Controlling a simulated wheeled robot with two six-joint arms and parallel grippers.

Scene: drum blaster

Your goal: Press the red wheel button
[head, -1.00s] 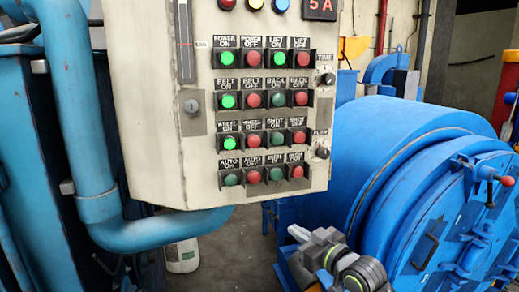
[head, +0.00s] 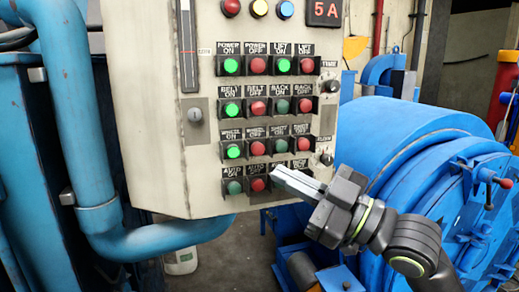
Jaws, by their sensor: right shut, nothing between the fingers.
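The control panel (head: 160,120) is a cream cabinet face with rows of labelled green and red buttons. The red wheel button (head: 257,148), labelled as wheel off, is in the third row, second from the left, right of the lit green wheel button (head: 233,151). My right gripper (head: 277,174) comes in from the lower right. Its fingers are shut and empty, with tips in front of the bottom row, a little below and right of the red wheel button. It looks apart from that button. The gripper hides part of the bottom row's right side. My left gripper is not in view.
Other red buttons are close by, such as auto off (head: 258,184) just below and belt off (head: 257,107) above. Two black knobs (head: 327,158) line the panel's right edge. A big blue drum machine (head: 400,150) stands right. A blue pipe (head: 85,120) runs along the left.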

